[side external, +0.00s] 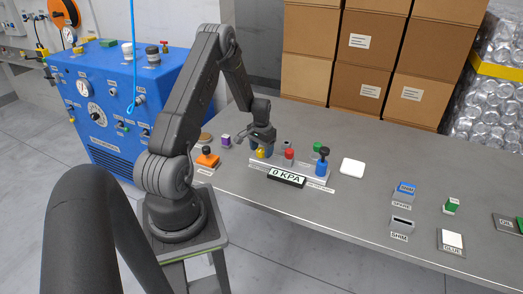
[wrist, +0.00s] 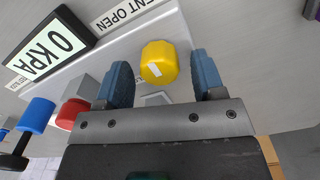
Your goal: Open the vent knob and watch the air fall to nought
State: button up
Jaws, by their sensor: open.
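The yellow vent knob (wrist: 158,63) shows between the two blue finger pads of my gripper (wrist: 162,68) in the wrist view, with a gap on each side. It carries a white mark, and a label reading "ENT OPEN" (wrist: 125,12), partly cut off, lies beside it. In the side view the knob (side external: 260,153) is partly hidden by my gripper (side external: 263,147), which is open and points down over it. I cannot tell the exact height of the fingertips. The display (wrist: 48,44) reads 0 KPA; it also shows in the side view (side external: 287,176).
The panel also holds a red knob (side external: 289,154), a blue plunger (side external: 321,165) and a green part (side external: 317,147). An orange block (side external: 207,158) and a purple block (side external: 226,140) stand left. A white pad (side external: 352,166) lies right.

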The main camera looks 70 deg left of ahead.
aim_at(262, 149)
notch_tip(262, 149, up, 13)
dwell(0.4)
jog(key=shift+r, duration=0.15)
jog(key=w+d+r+m+t+y, duration=0.1)
jog(key=d+r, duration=0.6)
jog(key=d, duration=0.2)
jog(key=w+d+r+m+t, duration=0.1)
jog(key=d+r, duration=0.6)
jog(key=d, duration=0.2)
jog(key=s+d+r+m+t, duration=0.1)
jog(key=s+d+r+m, duration=0.1)
jog(key=s+d, duration=0.4)
jog(key=s+d+r+m+t+h, duration=0.1)
jog(key=s+d+r+t, duration=0.1)
jog(key=s+d, duration=0.5)
jog(key=d+r, duration=0.1)
jog(key=d, duration=0.5)
jog(key=shift+s+m+t, duration=0.2)
jog(key=shift+m+t, duration=0.1)
jog(key=shift+m, duration=0.1)
jog(key=shift+d+r, duration=0.1)
